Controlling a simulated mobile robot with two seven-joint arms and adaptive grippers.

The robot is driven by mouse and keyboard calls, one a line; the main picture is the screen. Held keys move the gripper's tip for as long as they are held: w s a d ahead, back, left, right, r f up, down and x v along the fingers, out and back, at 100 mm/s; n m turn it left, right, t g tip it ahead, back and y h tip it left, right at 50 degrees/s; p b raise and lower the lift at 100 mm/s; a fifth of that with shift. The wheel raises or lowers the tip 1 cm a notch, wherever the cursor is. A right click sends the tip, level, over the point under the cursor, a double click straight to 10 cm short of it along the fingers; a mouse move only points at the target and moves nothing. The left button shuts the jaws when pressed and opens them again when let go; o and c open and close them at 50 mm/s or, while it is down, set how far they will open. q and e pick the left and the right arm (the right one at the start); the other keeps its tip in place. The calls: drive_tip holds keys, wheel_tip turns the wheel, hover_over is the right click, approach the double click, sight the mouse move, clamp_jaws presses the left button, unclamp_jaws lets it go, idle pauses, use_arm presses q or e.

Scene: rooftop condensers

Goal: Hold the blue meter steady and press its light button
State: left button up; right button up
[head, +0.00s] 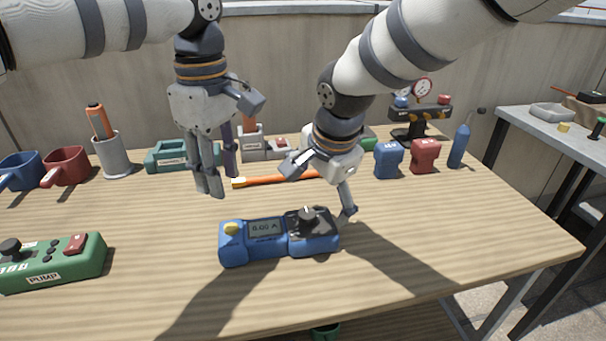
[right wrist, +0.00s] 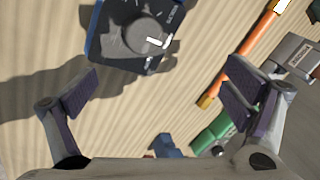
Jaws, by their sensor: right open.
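The blue meter (head: 278,257) lies flat on the wooden table. It has a yellow button (head: 231,228) at its left end, a small display in the middle and a dark dial (head: 306,214) at its right end. My right gripper (head: 318,190) is open just behind the dial end, one finger beside the meter's far right corner. In the right wrist view, the meter's dial end (right wrist: 108,55) is beyond the open jaws (right wrist: 163,85), with nothing between them. My left gripper (head: 217,182) is open and empty, pointing down above the table behind the yellow-button end.
A green pump box (head: 75,262) sits at the front left. An orange stick (head: 275,180) lies behind the meter. Cups, a grey holder (head: 113,157), blue and red blocks and a blue bottle (head: 459,147) line the back. The table front right is clear.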

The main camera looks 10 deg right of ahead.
sight(303, 228)
drive_tip(key=a+r+m+g, duration=0.1)
drive_tip(key=r, duration=0.1)
drive_tip(key=s+a+r+m+g, duration=0.1)
drive_tip(key=m, duration=0.1)
drive_tip(key=a+r+m+g, duration=0.1)
drive_tip(key=r+m, duration=0.1)
drive_tip(key=shift+s+r+g+h, duration=0.3)
drive_tip(key=shift+s, duration=0.15)
wheel_tip(303, 228, down, 12)
drive_tip(key=shift+r, duration=0.2)
use_arm(q)
drive_tip(key=shift+c, duration=0.3)
use_arm(e)
drive_tip(key=c, duration=1.7)
use_arm(q)
clamp_jaws()
use_arm(e)
drive_tip(key=shift+o, duration=0.2)
drive_tip(key=shift+s, duration=0.1)
drive_tip(key=shift+f, duration=0.1)
